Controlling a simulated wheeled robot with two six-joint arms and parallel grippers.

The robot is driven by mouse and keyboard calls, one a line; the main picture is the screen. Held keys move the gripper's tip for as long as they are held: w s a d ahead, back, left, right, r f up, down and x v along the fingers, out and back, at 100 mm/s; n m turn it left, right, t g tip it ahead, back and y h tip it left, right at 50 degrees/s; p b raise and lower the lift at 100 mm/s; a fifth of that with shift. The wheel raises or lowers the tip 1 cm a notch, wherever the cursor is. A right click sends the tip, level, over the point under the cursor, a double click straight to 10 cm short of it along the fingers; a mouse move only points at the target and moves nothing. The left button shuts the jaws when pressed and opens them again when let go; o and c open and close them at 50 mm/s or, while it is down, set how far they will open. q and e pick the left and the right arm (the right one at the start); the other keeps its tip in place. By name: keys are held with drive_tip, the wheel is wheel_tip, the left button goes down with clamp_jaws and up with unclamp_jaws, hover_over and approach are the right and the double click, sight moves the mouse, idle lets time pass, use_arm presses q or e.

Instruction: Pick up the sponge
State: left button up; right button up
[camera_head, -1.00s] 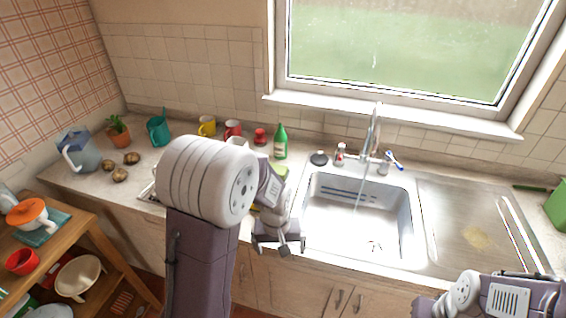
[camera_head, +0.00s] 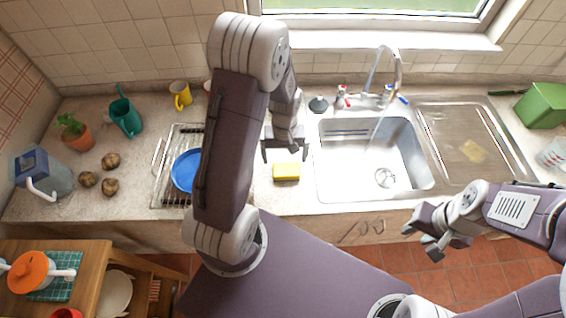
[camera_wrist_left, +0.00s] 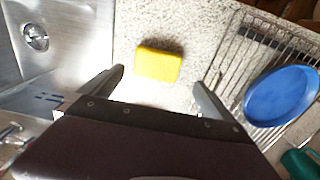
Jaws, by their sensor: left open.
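The yellow sponge (camera_head: 286,172) lies flat on the counter, just left of the sink. In the left wrist view the sponge (camera_wrist_left: 158,64) lies ahead of the fingertips, roughly midway between their lines. My left gripper (camera_head: 285,156) is open and empty, its fingers at the sponge's far side in the head view. In the left wrist view both fingers of the left gripper (camera_wrist_left: 158,80) are spread, with the sponge apart from them. My right gripper (camera_head: 419,244) hangs in front of the counter's edge at right, its fingers apart and empty.
The steel sink (camera_head: 330,185) with running tap (camera_head: 390,65) is right of the sponge. A wire rack (camera_head: 165,165) with a blue plate (camera_head: 186,171) stands left. A black stopper (camera_head: 318,105) lies behind. The counter around the sponge is clear.

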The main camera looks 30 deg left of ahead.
sight(286, 169)
use_arm(q)
drive_tip(key=shift+d+r, duration=0.4)
drive_tip(key=f, duration=0.3)
drive_tip(key=shift+s+a+f+p, duration=0.1)
drive_tip(key=shift+a+f+p, duration=0.1)
drive_tip(key=shift+a+p, duration=0.2)
drive_tip(key=shift+f, duration=0.45)
drive_tip(key=shift+d+f, duration=0.2)
drive_tip(key=f, duration=0.1)
drive_tip(key=f+p, duration=0.1)
drive_tip(key=f, duration=0.2)
drive_tip(key=shift+w+d, duration=0.1)
drive_tip(key=shift+w, duration=0.15)
drive_tip(key=shift+w+f, duration=0.1)
drive_tip(key=shift+f, duration=0.25)
drive_tip(key=shift+r, duration=0.1)
drive_tip(key=c, duration=1.2)
drive_tip(key=shift+c, duration=0.2)
use_arm(e)
drive_tip(key=r, duration=0.2)
drive_tip(key=shift+d+r, duration=0.25)
drive_tip(key=shift+r, duration=0.05)
